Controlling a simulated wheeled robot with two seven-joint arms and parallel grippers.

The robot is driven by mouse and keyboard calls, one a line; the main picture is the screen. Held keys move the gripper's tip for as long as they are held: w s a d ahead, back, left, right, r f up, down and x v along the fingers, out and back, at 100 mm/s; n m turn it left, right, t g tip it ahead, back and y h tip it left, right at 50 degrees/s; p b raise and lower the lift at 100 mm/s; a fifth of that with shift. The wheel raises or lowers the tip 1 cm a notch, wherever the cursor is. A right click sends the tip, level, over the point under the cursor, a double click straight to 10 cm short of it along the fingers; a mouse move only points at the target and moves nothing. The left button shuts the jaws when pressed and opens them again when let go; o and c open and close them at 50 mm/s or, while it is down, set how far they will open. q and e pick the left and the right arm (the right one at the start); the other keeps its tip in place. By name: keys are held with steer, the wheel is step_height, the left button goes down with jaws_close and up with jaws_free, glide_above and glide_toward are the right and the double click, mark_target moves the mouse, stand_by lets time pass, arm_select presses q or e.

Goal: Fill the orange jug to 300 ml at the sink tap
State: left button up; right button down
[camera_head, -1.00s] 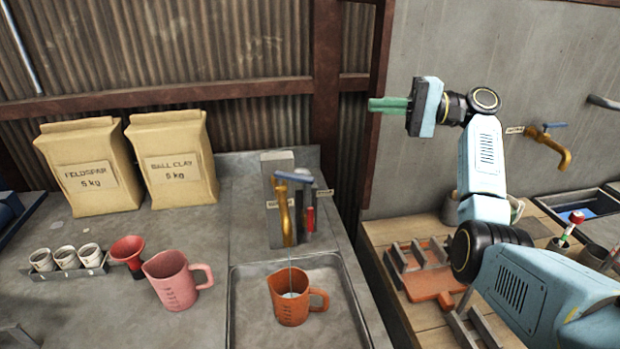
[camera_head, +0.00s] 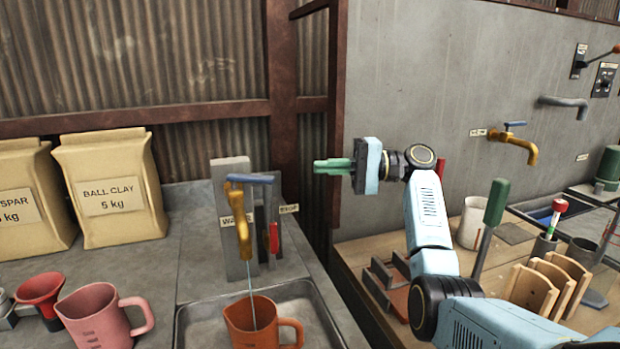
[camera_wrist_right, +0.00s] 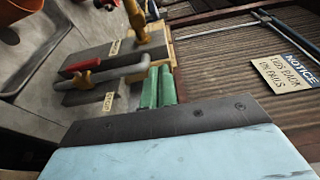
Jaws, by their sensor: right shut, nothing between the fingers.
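The orange jug (camera_head: 258,326) stands in the sink basin (camera_head: 322,318), its lower part cut off by the frame edge. A thin water stream runs into it from the brass sink tap (camera_head: 243,225), which has a blue lever (camera_head: 250,179). The water level is not readable here. My right gripper (camera_head: 318,166) is shut and empty, its green fingers pointing left, to the right of the tap and slightly above its lever, apart from it. In the right wrist view its fingers (camera_wrist_right: 158,87) are together near the tap post. My left gripper is not in view.
A red-handled valve (camera_head: 274,238) sits beside the tap. A pink jug (camera_head: 92,318) and red funnel (camera_head: 40,292) stand left of the sink. Clay bags (camera_head: 108,190) stand behind. A wooden bench (camera_head: 355,250) and a second brass tap (camera_head: 520,143) are at the right.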

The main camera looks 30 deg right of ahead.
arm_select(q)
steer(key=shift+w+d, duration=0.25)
arm_select(e)
steer(key=w+a, duration=0.1)
steer(key=a, duration=0.9)
steer(key=shift+w+a, duration=0.15)
